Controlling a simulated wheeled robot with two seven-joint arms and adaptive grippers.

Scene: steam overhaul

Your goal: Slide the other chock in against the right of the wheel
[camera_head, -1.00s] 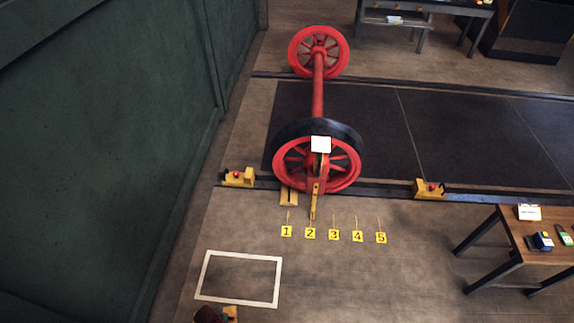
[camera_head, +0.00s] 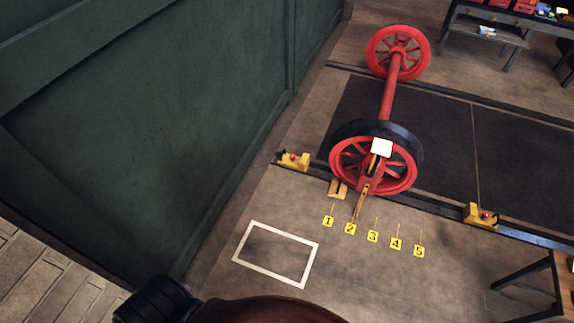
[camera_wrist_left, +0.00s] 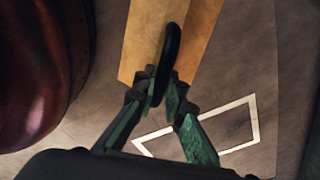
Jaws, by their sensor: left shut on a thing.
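The red wheel (camera_head: 372,165) of a wheelset stands on the near rail in the head view, with a yellow pointer bar (camera_head: 361,203) hanging down from its hub. My left gripper (camera_wrist_left: 160,95) is in the left wrist view only. It is shut on the black handle of a yellow-orange wedge-like block, the chock (camera_wrist_left: 145,40), held above the floor. The chock's far end is cut off by the frame. A small yellow block (camera_head: 338,190) lies at the wheel's front left. My right gripper is not in view.
Yellow blocks with red knobs sit on the rail to the left (camera_head: 293,161) and right (camera_head: 481,215) of the wheel. Numbered yellow tags (camera_head: 373,236) line the floor. A white floor outline (camera_head: 250,268) is empty. A green wall (camera_head: 170,130) stands left, a table (camera_head: 540,290) lower right.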

